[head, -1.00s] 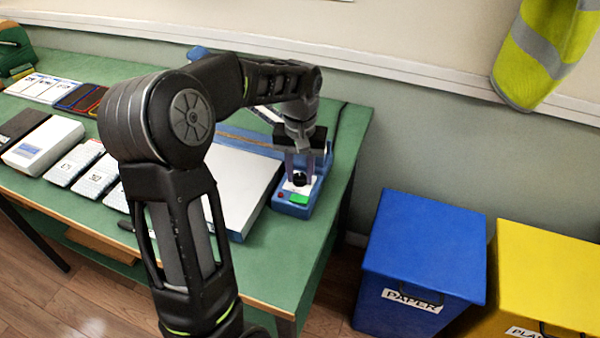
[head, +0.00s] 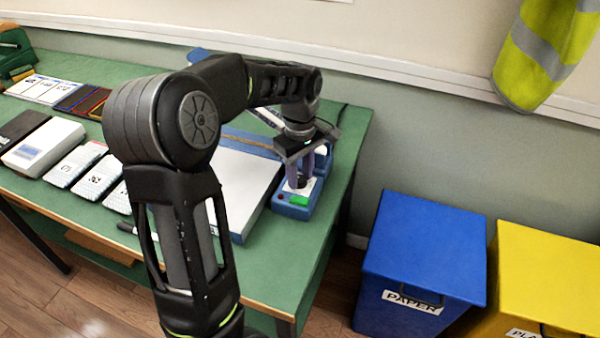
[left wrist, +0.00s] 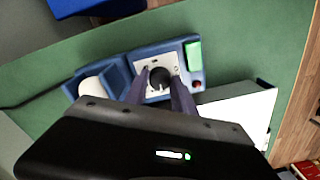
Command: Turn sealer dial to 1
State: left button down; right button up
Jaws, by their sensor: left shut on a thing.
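The sealer (head: 294,210) is a small blue machine with a green part and a red button, at the right end of the green table. In the left wrist view the sealer (left wrist: 175,52) shows a white plate with a black round dial (left wrist: 160,79). My left gripper (left wrist: 160,88) points down at the dial, with a finger on each side of it, shut on it. In the head view my left gripper (head: 299,180) hides most of the dial. The dial's setting is too small to read. My right gripper is not in view.
A white flat-topped unit (head: 240,180) stands left of the sealer. A blue paper bin (head: 425,250) and a yellow bin (head: 545,275) stand on the right.

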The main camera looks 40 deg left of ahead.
aim_at(300, 178)
pick_arm(q)
jog(key=shift+n, duration=0.5)
jog(key=c, duration=1.3)
grip_release()
notch_tip(300, 178, up, 8)
jog(key=shift+f, duration=0.1)
